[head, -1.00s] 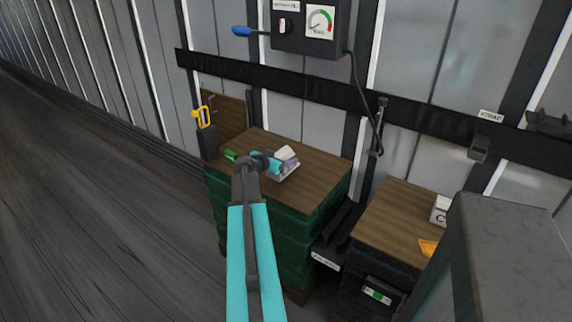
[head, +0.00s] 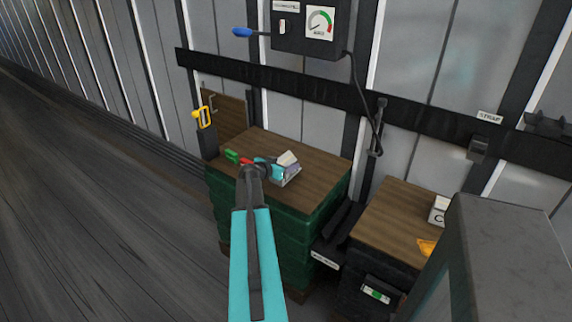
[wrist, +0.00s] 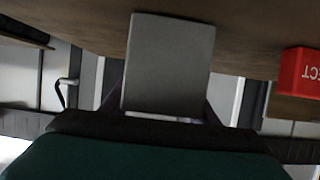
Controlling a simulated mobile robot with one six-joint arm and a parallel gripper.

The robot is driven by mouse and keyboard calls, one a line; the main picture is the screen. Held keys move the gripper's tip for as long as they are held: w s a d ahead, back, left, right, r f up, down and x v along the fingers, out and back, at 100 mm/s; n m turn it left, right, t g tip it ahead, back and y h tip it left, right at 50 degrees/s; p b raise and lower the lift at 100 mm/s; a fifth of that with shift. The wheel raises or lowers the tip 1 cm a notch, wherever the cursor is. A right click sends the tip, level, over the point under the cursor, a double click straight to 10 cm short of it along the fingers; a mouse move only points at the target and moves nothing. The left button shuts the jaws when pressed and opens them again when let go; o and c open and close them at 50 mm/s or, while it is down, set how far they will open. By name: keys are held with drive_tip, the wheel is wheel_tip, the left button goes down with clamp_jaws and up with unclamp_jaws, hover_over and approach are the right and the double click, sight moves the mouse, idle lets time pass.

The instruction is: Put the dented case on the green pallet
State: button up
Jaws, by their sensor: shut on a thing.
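A small pale grey case (head: 289,169) is at my gripper (head: 277,170), over the right part of the green pallet's brown top. In the wrist view the case (wrist: 168,65) shows as a plain grey block between the jaws. My gripper is shut on it. I cannot tell whether its underside touches the top, and no dent shows. The green pallet (head: 268,222) is a stack of green layers with a brown board on top (head: 315,170).
A red block (wrist: 300,75) with partly visible lettering and a green block (head: 232,156) stand left of the case. A yellow-handled tool (head: 203,117) is at the back left. A second, dark stack (head: 395,225) with a white box (head: 438,210) stands right. The wall is close behind.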

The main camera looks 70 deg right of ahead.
idle(0.4)
drive_tip(key=o, duration=1.6)
drive_tip(key=shift+f, duration=0.1)
drive_tip(key=shift+v, duration=1)
drive_tip(key=shift+b+v, duration=1.3)
drive_tip(key=shift+v, duration=3.75)
drive_tip(key=shift+s, duration=0.1)
